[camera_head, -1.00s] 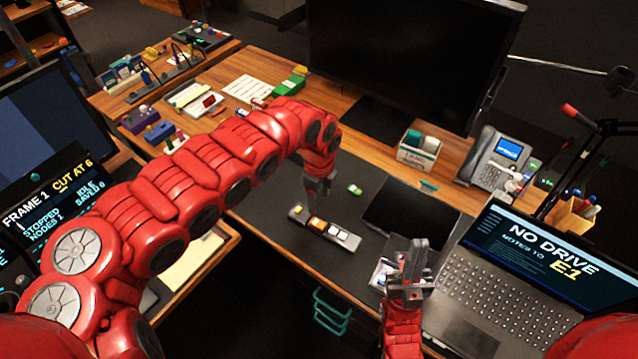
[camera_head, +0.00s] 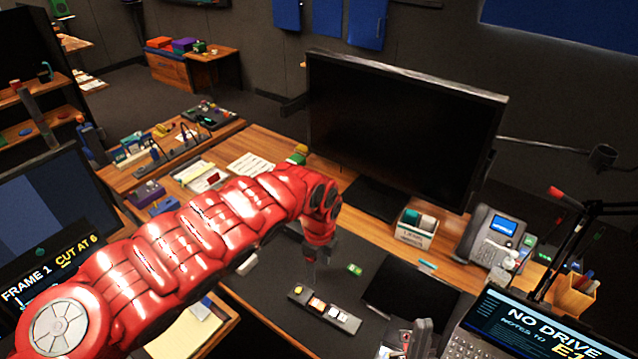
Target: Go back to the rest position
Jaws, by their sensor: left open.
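My left arm reaches in from the left, and its gripper (camera_head: 318,264) points down above the dark button strip (camera_head: 343,319) on the desk mat. The gripper is open and apart from the strip. The strip has a yellow round button at its left end and several pale and orange square keys. Only the top of my right gripper (camera_head: 422,336) shows at the bottom edge, in front of the dark pad. The rest of it is cut off, and I cannot tell whether it is open.
A large monitor (camera_head: 400,130) stands behind the mat. A dark pad (camera_head: 405,288), a phone (camera_head: 490,238) and a laptop (camera_head: 530,325) are to the right. A small green object (camera_head: 355,269) lies near my left gripper. The mat is mostly clear around the strip.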

